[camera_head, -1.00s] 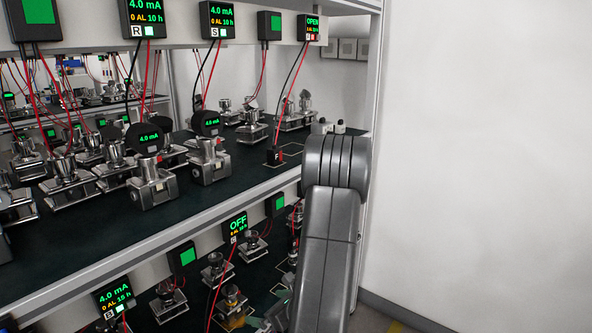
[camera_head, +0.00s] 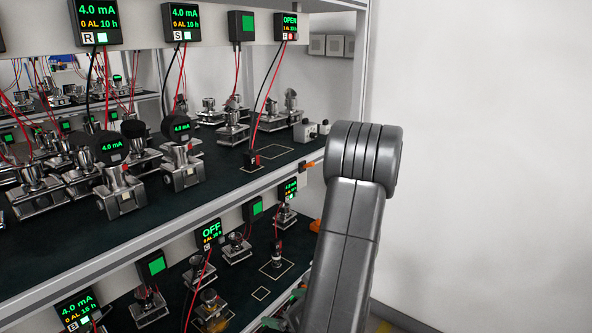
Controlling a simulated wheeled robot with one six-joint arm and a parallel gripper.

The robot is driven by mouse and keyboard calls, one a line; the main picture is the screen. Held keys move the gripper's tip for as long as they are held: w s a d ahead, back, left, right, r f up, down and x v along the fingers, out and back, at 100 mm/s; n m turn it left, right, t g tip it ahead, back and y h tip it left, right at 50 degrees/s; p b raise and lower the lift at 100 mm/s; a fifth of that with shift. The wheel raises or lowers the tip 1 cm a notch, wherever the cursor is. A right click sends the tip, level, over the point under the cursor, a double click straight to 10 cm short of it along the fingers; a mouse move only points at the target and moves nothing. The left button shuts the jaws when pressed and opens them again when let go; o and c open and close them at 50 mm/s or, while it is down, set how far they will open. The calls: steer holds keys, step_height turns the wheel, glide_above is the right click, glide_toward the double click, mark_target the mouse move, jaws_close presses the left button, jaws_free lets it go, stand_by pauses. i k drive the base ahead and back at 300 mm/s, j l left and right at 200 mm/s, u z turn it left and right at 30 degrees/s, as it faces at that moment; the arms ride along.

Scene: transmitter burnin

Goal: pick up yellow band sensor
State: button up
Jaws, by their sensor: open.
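A small metal device with a dark top and a yellowish patch low on its body (camera_head: 211,310) stands on the lower shelf, near the bottom edge of the picture. It may be the yellow band sensor, but the band is too small to tell. No other device shows a clear yellow band. My grey arm (camera_head: 352,215) rises at the right of the lower shelf and hides part of it. My gripper is not clearly visible; the lower end of the arm runs out of the picture.
The upper shelf (camera_head: 215,190) holds several metal transmitters, two with round displays. Screens with red and black wires hang above. A rack post (camera_head: 360,70) and white wall stand right.

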mark_target(213, 309)
steer(key=i+l, duration=0.1)
steer(key=l, duration=0.2)
steer(key=i+l, duration=0.1)
steer(key=l, duration=0.2)
steer(key=i+l, duration=0.1)
steer(key=l, duration=0.15)
steer(key=i+l+u, duration=0.1)
steer(key=l, duration=0.15)
steer(key=l+u, duration=0.25)
steer(key=u, duration=1.2)
steer(key=i+u, duration=0.35)
steer(key=k+l, duration=0.2)
steer(key=k+z, duration=0.05)
steer(key=k, duration=0.05)
